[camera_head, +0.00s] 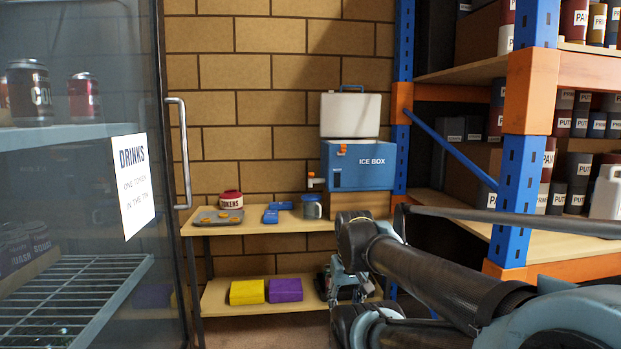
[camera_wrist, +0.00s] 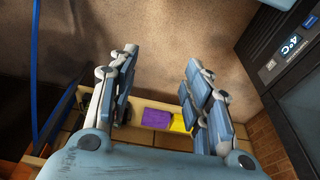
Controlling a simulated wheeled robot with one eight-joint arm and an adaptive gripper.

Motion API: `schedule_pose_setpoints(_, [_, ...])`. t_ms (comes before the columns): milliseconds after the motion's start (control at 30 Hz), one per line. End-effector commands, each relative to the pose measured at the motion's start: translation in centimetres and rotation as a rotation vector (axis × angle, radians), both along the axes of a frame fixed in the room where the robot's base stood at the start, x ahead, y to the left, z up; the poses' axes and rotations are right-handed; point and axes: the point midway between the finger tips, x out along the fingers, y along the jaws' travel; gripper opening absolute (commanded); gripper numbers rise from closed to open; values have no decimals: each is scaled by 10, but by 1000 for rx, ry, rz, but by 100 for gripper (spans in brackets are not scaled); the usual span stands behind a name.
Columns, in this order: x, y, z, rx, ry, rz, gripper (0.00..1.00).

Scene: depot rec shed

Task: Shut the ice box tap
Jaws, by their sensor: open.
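The blue ice box (camera_head: 360,176) stands on a wooden block at the right end of the table's top, its white lid (camera_head: 350,115) raised. Its small tap (camera_head: 316,181), white with orange, sticks out from the box's left side. Whether the tap is open is too small to tell. A grey-blue mug (camera_head: 312,208) stands below the tap. My gripper (camera_head: 343,283) hangs low in front of the table's lower shelf, below and apart from the tap. In the wrist view my gripper (camera_wrist: 160,65) is open, with nothing between its fingers. The tap is not visible there.
The table top (camera_head: 260,226) also holds a red tin (camera_head: 231,200), a tray and blue pieces. Yellow (camera_head: 247,292) and purple (camera_head: 286,289) blocks lie below. A glass-door drinks fridge (camera_head: 90,180) stands left. A shelving rack (camera_head: 511,190) with cans stands right, near my arm.

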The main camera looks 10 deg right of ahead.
Motion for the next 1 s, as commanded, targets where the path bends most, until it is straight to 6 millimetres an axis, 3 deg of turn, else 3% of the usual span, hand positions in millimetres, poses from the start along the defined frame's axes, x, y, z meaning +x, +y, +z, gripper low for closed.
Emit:
schedule_pose_setpoints(167, [50,1,18,1,-106,-4,45])
schedule_pose_setpoints(600, [214,1,73,4,-483,-6,45])
schedule_pose_setpoints(1000, [349,2,117,9,-824,-8,45])
